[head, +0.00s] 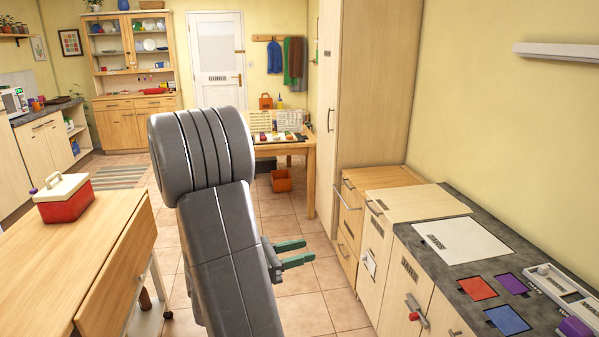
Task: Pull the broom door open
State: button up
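A tall, narrow pale cupboard stands right of centre, and I take its front to be the broom door (326,80). I see no readable label on it. Its dark vertical handle (331,119) is on the front, and the door looks shut. My gripper (308,250) has two green fingers with a gap between them and nothing in it. It points right, in front of and below the handle, well apart from the cupboard. My large grey arm hides part of the floor and room behind it.
Low cabinets with bar handles (348,197) and a grey worktop (405,232) line the right side. A wooden drop-leaf trolley (60,262) is at left. Tiled floor (305,287) is clear between.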

aim_at(331, 16)
jog(key=i, duration=3.4)
jog(key=i+z, duration=0.2)
jog(key=i, duration=0.25)
jog(key=i+j+z, duration=0.15)
jog(key=i, duration=0.3)
